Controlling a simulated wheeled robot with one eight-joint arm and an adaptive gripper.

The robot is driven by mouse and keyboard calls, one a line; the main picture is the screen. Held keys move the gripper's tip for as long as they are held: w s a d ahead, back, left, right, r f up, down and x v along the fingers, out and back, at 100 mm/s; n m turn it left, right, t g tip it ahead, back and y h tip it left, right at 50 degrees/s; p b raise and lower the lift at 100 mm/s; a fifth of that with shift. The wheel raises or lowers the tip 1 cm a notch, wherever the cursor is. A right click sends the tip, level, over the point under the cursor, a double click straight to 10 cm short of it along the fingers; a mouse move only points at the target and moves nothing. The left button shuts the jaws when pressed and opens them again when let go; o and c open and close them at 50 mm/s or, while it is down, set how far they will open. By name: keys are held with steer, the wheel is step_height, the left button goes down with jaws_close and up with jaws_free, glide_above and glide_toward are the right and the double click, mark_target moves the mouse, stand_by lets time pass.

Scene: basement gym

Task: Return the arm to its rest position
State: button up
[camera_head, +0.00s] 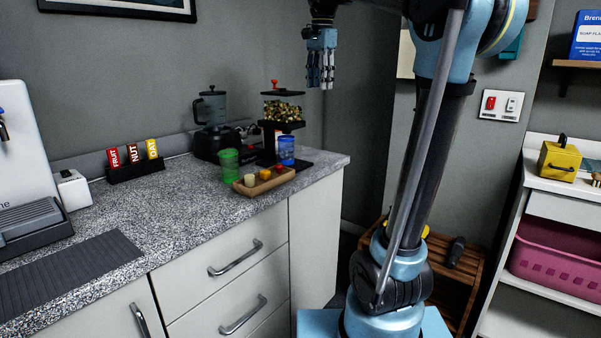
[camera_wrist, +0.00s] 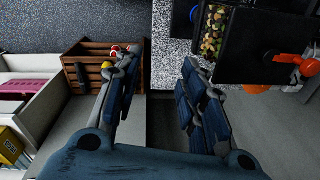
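My gripper (camera_head: 320,84) hangs fingers down in the air, above and to the right of the dispenser at the counter's far end. In the wrist view my gripper (camera_wrist: 158,64) has its two blue-padded fingers spread wide apart, with nothing between them. My arm rises from its blue base at the right of the head view and bends over at the top. The counter (camera_head: 100,222) is speckled grey and lies below and left of the gripper.
The nut-filled dispenser (camera_head: 283,110) has a black lid (camera_wrist: 262,45). Near it stand a blender (camera_head: 211,108), a green cup (camera_head: 229,165), a blue cup (camera_head: 286,150) and a small wooden tray (camera_head: 246,190). A slatted crate (camera_head: 455,282) and white shelves (camera_head: 540,205) are right.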

steer(key=s+d+f+n, duration=0.3)
steer(key=s+f, duration=0.6)
steer(key=f, duration=0.5)
steer(key=s+d+f+n, duration=0.3)
steer(key=s+d+f, duration=0.2)
steer(key=s+f, duration=0.4)
steer(key=s+d+f+n+t, duration=0.1)
steer(key=s+d+f+n, duration=0.2)
steer(key=s+f, duration=0.6)
step_height(320, 180, down, 11)
steer(key=shift+s+d+f+n, duration=0.15)
steer(key=shift+d+n, duration=0.25)
steer(key=shift+d, duration=0.6)
steer(key=shift+w+f, duration=0.15)
steer(key=shift+w, duration=0.35)
